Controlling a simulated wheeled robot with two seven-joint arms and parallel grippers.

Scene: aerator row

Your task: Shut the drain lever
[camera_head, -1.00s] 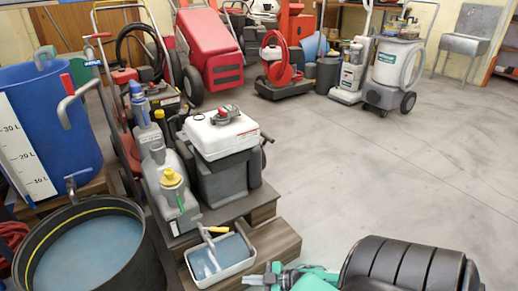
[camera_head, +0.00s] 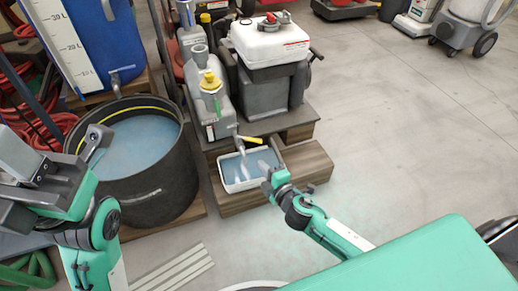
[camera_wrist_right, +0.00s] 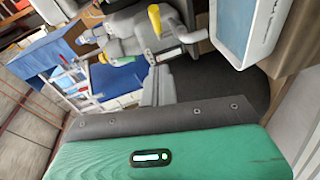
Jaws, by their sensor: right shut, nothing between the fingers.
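The yellow drain lever (camera_head: 258,139) sticks out to the right from a tap low on the grey jug (camera_head: 214,100). A pale stream (camera_head: 243,165) falls from the tap into a white tray (camera_head: 230,189) of bluish liquid. My right gripper (camera_head: 267,174) is shut and empty, over the tray's right side, a little below the lever in the picture and apart from it. The right wrist view shows a yellow handle (camera_wrist_right: 154,20), probably the lever, and the tray (camera_wrist_right: 228,35). My left gripper (camera_head: 95,143) is at the left, in front of the black tub; its opening is unclear.
A black tub (camera_head: 172,185) of bluish liquid stands left of the tray, with a blue barrel (camera_head: 98,45) behind it. A white-topped grey machine (camera_head: 272,92) stands behind the tray on a wooden step (camera_head: 305,165). Open floor lies to the right.

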